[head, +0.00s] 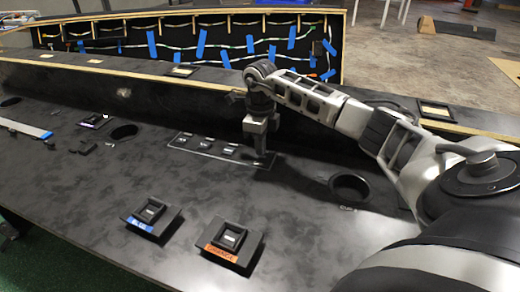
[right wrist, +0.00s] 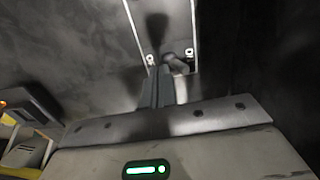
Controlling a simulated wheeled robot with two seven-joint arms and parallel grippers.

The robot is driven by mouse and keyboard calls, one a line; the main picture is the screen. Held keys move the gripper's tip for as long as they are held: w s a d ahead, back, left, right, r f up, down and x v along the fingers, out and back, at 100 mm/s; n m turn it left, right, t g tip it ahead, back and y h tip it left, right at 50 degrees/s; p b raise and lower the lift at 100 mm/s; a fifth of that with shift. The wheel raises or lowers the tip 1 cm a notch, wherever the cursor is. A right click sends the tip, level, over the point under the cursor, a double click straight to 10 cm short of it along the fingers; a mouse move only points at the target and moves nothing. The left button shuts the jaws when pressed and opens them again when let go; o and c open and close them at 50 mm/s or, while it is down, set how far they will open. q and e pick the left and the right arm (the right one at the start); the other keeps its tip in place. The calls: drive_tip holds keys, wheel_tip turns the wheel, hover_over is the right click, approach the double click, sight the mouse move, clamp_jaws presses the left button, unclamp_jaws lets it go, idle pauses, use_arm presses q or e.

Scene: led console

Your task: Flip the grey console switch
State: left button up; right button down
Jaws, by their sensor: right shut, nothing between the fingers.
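The black console (head: 90,185) fills the front of the head view. A pale-outlined panel (head: 185,152) with several small dark switches (head: 207,144) lies at its middle; I cannot tell which switch is the grey one. My right gripper (head: 262,162) points down at the panel's right end, its fingers shut and empty. In the right wrist view the shut fingers (right wrist: 160,88) are near the end of a pale-edged strip (right wrist: 160,25), beside small round fittings (right wrist: 150,59). Contact cannot be told. My left gripper is not in view.
A blue-labelled switch block (head: 151,212) and an orange-labelled one (head: 233,242) stand nearer. A purple-labelled switch (head: 93,121) is at the left. A raised ledge (head: 125,75) runs behind.

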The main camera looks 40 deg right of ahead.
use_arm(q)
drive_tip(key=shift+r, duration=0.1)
use_arm(e)
drive_tip(key=shift+r+p, duration=0.6)
drive_tip(key=shift+a+r, duration=0.1)
drive_tip(key=shift+r, duration=0.25)
wheel_tip(320, 180, up, 2)
drive_tip(key=shift+s+a+p, duration=0.1)
drive_tip(key=shift+p, duration=1.05)
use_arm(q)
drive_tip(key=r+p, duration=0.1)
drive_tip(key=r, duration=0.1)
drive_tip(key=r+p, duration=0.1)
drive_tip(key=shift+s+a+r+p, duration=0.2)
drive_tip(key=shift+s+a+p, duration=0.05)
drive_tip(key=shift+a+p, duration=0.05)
use_arm(e)
drive_tip(key=r, duration=0.3)
drive_tip(key=shift+s+a, duration=0.1)
drive_tip(key=shift+a, duration=0.1)
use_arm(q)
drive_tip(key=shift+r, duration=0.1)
use_arm(e)
drive_tip(key=shift+s, duration=0.1)
